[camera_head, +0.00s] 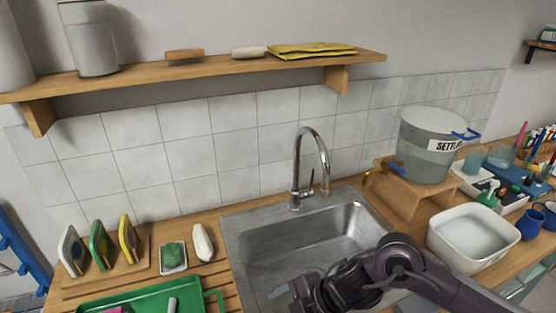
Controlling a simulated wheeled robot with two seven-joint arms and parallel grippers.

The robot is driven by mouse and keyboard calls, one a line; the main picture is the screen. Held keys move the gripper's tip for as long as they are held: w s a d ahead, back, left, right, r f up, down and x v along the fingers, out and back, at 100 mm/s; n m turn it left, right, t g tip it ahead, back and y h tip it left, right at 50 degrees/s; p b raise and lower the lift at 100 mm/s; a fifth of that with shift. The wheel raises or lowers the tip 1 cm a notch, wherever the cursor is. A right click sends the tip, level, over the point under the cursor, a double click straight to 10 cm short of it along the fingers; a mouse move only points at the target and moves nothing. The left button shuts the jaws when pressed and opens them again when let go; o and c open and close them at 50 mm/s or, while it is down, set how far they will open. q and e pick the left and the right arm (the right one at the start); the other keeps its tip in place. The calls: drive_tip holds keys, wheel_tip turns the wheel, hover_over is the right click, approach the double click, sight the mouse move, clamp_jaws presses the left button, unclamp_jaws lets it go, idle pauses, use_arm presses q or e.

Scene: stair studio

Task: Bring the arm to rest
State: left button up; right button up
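My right arm (390,264) comes in from the lower right and reaches across the front of the sink (270,250). Its dark wrist end with the gripper (306,292) is low in the picture, over the sink basin. The fingers are not clear, so I cannot tell whether they are open or shut, or whether they hold anything. My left arm and gripper are not in view.
A chrome faucet (297,180) rises behind the sink. A white basin (470,238) and a wooden stand (410,192) with a lidded bucket (428,150) are at right. A green tray (140,298), soap dish (173,258) and board rack (104,262) are at left. A shelf (200,70) hangs above.

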drive_tip(key=a+r+m+t+y, duration=0.2)
drive_tip(key=a+r+m+t, duration=0.25)
drive_tip(key=a, duration=0.25)
drive_tip(key=d+f+m+t+h, duration=0.25)
drive_tip(key=d+m+h, duration=0.45)
drive_tip(key=d+m, duration=0.6)
drive_tip(key=s+d+f+m+g+h, duration=0.2)
drive_tip(key=s+d+f+m+g, duration=0.25)
drive_tip(key=s+d, duration=0.65)
wheel_tip(320, 180, down, 34)
drive_tip(key=s+n+g+b, duration=0.1)
drive_tip(key=s+g+b, duration=0.1)
use_arm(q)
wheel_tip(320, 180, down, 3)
drive_tip(key=shift+b, duration=0.5)
use_arm(e)
drive_tip(key=s+d+f, duration=0.1)
drive_tip(key=s+f, duration=0.8)
drive_tip(key=s+d+f+g, duration=0.1)
drive_tip(key=s+d+f, duration=0.1)
drive_tip(key=s+f, duration=0.7)
drive_tip(key=shift+s+d, duration=0.25)
drive_tip(key=shift+s, duration=0.3)
